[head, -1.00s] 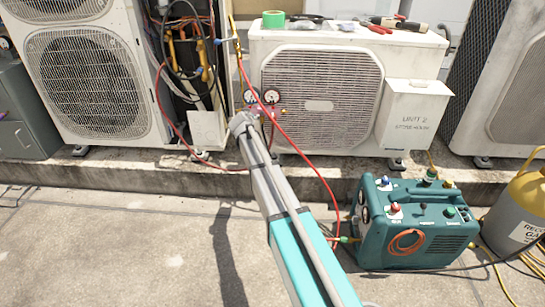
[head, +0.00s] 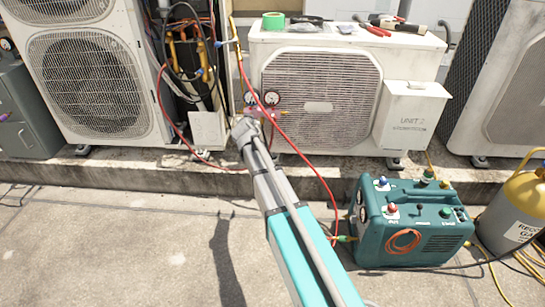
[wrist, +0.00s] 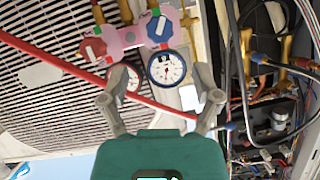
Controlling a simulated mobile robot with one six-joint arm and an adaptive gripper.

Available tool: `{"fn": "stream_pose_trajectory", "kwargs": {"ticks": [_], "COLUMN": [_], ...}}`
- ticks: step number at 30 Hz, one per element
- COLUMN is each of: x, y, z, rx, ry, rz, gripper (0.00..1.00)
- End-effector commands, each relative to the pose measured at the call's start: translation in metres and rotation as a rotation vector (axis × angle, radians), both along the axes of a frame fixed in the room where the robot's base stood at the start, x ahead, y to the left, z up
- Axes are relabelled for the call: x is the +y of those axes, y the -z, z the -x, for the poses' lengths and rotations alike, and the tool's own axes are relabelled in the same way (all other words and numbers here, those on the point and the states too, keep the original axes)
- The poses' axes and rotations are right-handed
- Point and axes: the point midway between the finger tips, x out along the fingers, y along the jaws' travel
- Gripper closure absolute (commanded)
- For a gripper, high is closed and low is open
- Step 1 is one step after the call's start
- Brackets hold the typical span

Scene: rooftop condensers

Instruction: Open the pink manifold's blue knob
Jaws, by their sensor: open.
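The pink manifold (wrist: 128,40) is at the top of the wrist view, just beyond my fingertips. Its blue knob (wrist: 159,29) is on the right and its red knob (wrist: 95,49) on the left. A white gauge (wrist: 167,68) shows between my fingers. A second gauge (wrist: 123,80) is partly covered by the left finger. My gripper (wrist: 161,83) is open and empty, with the blue knob ahead of the gap and apart from both fingers. In the head view the manifold (head: 262,111) is small, beside the end of my arm; the blue knob cannot be made out there.
The condenser unit (head: 410,62) stands behind. A teal machine (head: 440,240) and a yellow-topped cylinder (head: 510,225) stand right of my arm. Bare floor (head: 120,250) lies to the left.

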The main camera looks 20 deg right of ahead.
Motion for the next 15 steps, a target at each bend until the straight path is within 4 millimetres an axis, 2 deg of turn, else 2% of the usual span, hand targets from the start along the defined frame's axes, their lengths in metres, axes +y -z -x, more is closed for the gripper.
{"fn": "stream_pose_trajectory", "kwargs": {"ticks": [1, 10, 15], "x": [0.001, 0.011, -0.003], "y": [-0.006, -0.021, -0.016], "z": [0.010, 0.048, 0.066], "rx": [0.000, 0.001, 0.085], "ry": [0.000, -0.001, 0.029], "rz": [0.000, 0.001, 0.019], "gripper": [0.19, 0.19, 0.19]}}
